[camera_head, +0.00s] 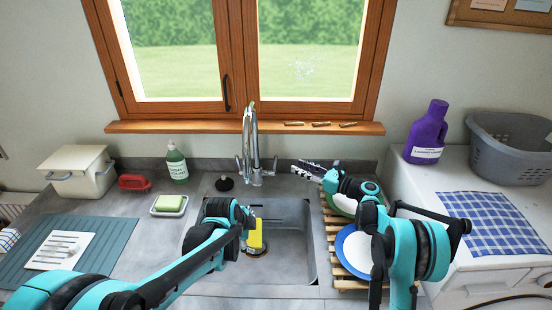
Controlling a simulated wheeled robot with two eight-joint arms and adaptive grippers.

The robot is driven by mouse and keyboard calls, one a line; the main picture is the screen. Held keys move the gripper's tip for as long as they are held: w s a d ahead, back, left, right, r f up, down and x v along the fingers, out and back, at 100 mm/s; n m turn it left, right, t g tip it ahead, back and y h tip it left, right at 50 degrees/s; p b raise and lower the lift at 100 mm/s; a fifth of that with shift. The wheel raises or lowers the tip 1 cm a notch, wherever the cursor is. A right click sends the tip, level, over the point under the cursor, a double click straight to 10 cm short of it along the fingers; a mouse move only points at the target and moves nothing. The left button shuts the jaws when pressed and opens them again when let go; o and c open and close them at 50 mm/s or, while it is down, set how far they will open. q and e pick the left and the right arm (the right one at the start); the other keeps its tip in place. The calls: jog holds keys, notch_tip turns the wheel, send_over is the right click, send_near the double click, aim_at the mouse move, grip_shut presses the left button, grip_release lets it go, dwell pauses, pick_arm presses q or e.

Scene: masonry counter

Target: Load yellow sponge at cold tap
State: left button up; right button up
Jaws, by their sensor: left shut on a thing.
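The yellow sponge (256,236) is in the sink basin area, just right of my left gripper (249,217). My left gripper is shut on it, with the fingers mostly hidden by my own wrist. The chrome tap (250,140) stands behind the basin, with a lever on each side of its base; I cannot tell which is the cold one. My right gripper (308,169) is right of the tap, above the counter at the back of the rack. It is too small and dark to show whether it is open or shut.
A slatted rack (331,225) with plates (352,250) stands right of the sink (312,262). Left are a soap dish (168,212) with green soap, a green bottle (177,162), a red brush (134,182) and a black plug (224,183).

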aim_at(276, 158)
jog(key=x, duration=1.1)
jog(key=shift+w+a, duration=0.1)
jog(key=shift+a, duration=0.05)
jog(key=shift+c, duration=0.3)
grip_shut()
